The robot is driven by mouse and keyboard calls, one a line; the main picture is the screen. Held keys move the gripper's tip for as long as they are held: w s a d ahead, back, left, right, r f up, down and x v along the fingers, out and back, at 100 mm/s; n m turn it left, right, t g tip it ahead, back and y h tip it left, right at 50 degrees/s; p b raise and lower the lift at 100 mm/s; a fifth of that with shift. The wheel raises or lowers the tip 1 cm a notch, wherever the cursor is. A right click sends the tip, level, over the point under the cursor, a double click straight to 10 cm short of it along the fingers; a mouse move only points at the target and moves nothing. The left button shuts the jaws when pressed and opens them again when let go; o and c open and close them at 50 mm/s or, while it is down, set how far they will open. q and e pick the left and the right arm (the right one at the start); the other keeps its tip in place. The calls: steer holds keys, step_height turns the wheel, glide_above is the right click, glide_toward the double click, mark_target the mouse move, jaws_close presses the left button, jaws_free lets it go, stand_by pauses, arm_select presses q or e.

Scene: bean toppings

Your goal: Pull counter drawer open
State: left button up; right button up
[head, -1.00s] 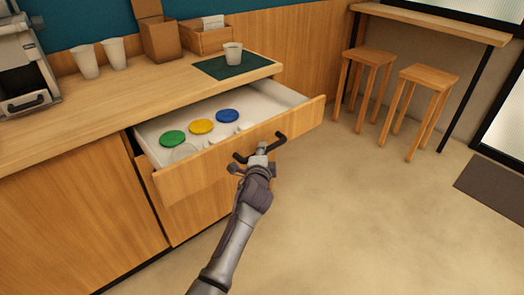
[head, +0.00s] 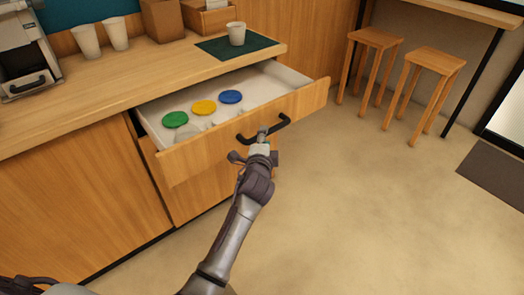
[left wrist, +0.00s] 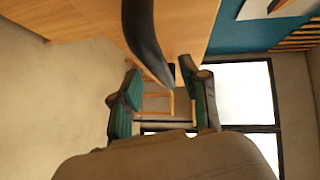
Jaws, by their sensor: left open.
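The counter drawer (head: 215,145) stands pulled well out from under the counter, with its white inside showing. Its dark bar handle (head: 281,123) is on the drawer front and also shows in the left wrist view (left wrist: 143,35). My left gripper (head: 263,137) is at the middle of the handle, in front of the drawer. In the left wrist view its two green-padded fingers (left wrist: 160,95) are spread apart, with the handle's curve near the gap. I cannot tell whether they touch it.
Jars with green (head: 175,119), yellow (head: 204,107) and blue (head: 231,97) lids are in the drawer. A cup (head: 236,34) stands on a dark mat (head: 212,46) on the counter. Two wooden stools (head: 438,60) stand at the right. The floor in front is clear.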

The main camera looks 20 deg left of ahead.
arm_select(q)
steer(key=v, duration=0.8)
steer(key=shift+s, duration=0.3)
